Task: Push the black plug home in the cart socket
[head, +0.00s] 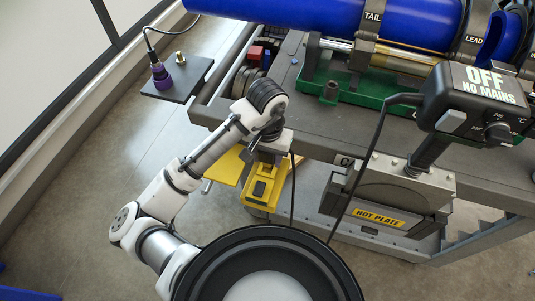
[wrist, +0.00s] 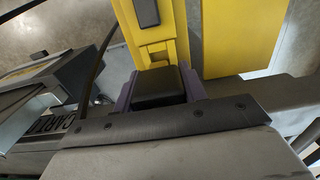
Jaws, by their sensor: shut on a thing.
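The black plug (wrist: 160,88) sits between the purple-edged fingers of my gripper (wrist: 158,80) in the wrist view. My gripper is shut on it. The plug's far end is against the yellow socket housing (wrist: 150,38); how deep it sits cannot be told. In the head view my gripper (head: 268,150) is at the cart's near edge, directly above the yellow socket box (head: 262,188). The plug is hidden there by my gripper and wrist.
The grey cart (head: 310,135) carries blue pipe (head: 310,15) and the OFF box (head: 478,95). The hot plate (head: 385,200) hangs to the right, with a black cable (head: 362,170) beside it. A yellow panel (wrist: 240,35) stands right of the housing. Open floor lies left.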

